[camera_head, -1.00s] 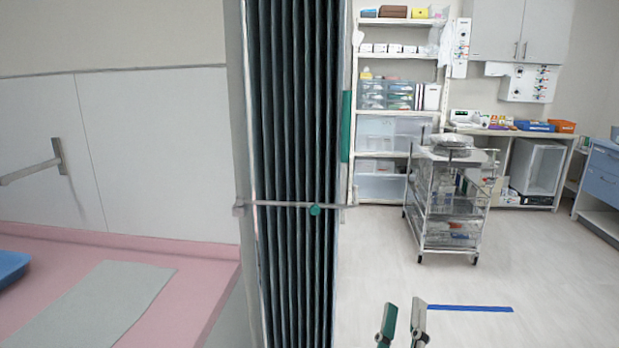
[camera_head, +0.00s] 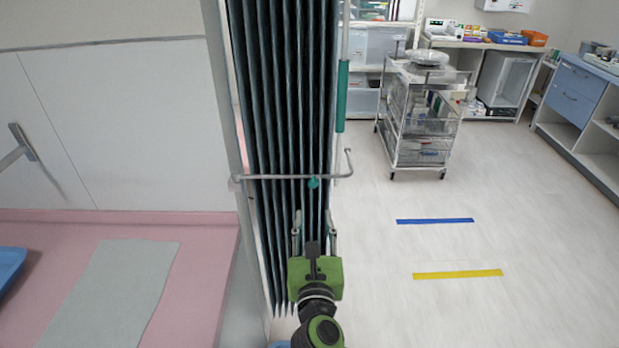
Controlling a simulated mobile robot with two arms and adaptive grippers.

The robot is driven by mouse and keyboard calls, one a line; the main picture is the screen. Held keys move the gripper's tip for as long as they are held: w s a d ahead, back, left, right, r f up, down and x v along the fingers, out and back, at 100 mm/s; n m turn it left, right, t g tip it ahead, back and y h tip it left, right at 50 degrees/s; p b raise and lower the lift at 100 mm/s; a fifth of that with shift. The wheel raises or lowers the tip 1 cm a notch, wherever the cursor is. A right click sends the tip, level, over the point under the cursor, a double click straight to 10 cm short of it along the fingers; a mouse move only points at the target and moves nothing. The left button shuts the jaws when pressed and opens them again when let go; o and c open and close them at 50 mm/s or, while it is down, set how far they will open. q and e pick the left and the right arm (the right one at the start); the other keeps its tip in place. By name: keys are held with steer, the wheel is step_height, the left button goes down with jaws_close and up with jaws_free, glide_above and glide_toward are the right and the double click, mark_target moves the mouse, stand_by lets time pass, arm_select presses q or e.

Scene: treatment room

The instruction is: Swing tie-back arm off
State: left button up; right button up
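The tie-back arm (camera_head: 270,178) is a thin grey bar running across the front of the folded dark green curtain (camera_head: 285,110). Its left end meets the wall-side post, and its right end bends up in a hook past the curtain. A small teal knob (camera_head: 314,183) sits on the bar toward the right. My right gripper (camera_head: 314,218) is in front of the curtain, just below the knob in the picture. Its two fingers point up the picture and stand apart, with nothing seen between them. I cannot tell its depth from the bar. My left gripper is out of view.
A vertical pole with a green grip (camera_head: 341,95) stands at the curtain's right edge. A pink counter (camera_head: 210,240) lies left. A wire trolley (camera_head: 420,125) stands at the back. The floor on the right is clear, with blue (camera_head: 435,221) and yellow (camera_head: 458,274) strips.

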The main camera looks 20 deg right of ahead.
mark_target(313, 185)
steer(key=p+x, duration=0.2)
steer(key=x, duration=0.9)
steer(key=shift+w+d+p, duration=0.2)
steer(key=shift+w+p, duration=0.1)
steer(key=shift+p, duration=0.05)
steer(key=shift+w, duration=0.4)
jaws_close()
